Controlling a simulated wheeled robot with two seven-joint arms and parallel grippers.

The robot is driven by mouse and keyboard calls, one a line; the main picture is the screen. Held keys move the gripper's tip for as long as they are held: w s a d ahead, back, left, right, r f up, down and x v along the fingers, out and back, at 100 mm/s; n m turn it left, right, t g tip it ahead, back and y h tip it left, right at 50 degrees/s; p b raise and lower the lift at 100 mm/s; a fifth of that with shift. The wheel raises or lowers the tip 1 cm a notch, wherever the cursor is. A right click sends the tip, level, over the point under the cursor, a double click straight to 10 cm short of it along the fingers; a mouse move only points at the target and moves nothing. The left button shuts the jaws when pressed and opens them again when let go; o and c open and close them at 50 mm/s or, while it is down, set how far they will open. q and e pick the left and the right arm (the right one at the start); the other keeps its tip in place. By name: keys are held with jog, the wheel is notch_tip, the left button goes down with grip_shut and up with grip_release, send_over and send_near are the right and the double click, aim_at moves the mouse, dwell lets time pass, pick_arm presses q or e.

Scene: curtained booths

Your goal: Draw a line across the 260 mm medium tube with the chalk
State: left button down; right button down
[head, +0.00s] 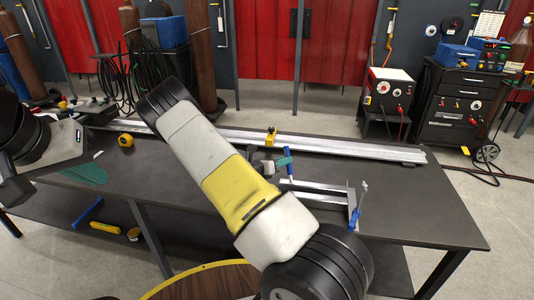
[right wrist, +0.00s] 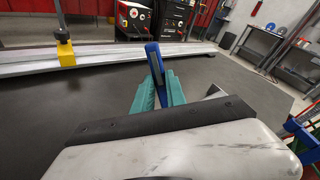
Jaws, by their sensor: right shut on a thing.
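My right gripper (right wrist: 156,90) has teal fingers shut on a blue stick with a dark lower part, apparently the chalk (right wrist: 154,60). In the head view the gripper (head: 270,164) and chalk (head: 289,164) are above the table's middle, partly hidden by my arm. Short silver metal pieces (head: 318,187) lie just right of and nearer than the chalk; I cannot tell which is the 260 mm medium tube. A bit of silver metal (right wrist: 216,92) shows past the gripper in the right wrist view. My left gripper (head: 86,173) is at the table's left; its jaw opening is unclear.
A long silver rail (head: 340,147) runs along the back of the dark table (head: 430,215), with a yellow clamp (head: 271,136) on it. A blue-handled tool (head: 355,216) stands by the short pieces. A yellow tape measure (head: 126,140) lies left. The table's right end is clear.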

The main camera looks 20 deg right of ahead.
jog(key=shift+w+d, duration=0.3)
jog(key=shift+w, duration=0.3)
dwell(0.4)
notch_tip(320, 180, up, 6)
dwell(0.7)
jog(key=shift+f, duration=0.1)
dwell(0.3)
jog(key=shift+m+t+h, duration=0.3)
jog(key=shift+m+t, duration=0.1)
jog(key=shift+m, duration=0.5)
jog(key=shift+s+f, duration=0.25)
jog(key=shift+f, duration=0.5)
jog(key=shift+s+f, duration=0.3)
jog(key=shift+f, duration=0.5)
jog(key=shift+s+f, duration=0.25)
jog(key=shift+f, duration=0.5)
jog(key=shift+f, duration=0.5)
jog(key=shift+s+a+f, duration=0.1)
jog(key=shift+s+a, duration=0.35)
jog(key=shift+s, duration=0.3)
jog(key=shift+s+a+f, duration=0.1)
jog(key=shift+s+a, duration=0.35)
jog(key=shift+s, duration=0.25)
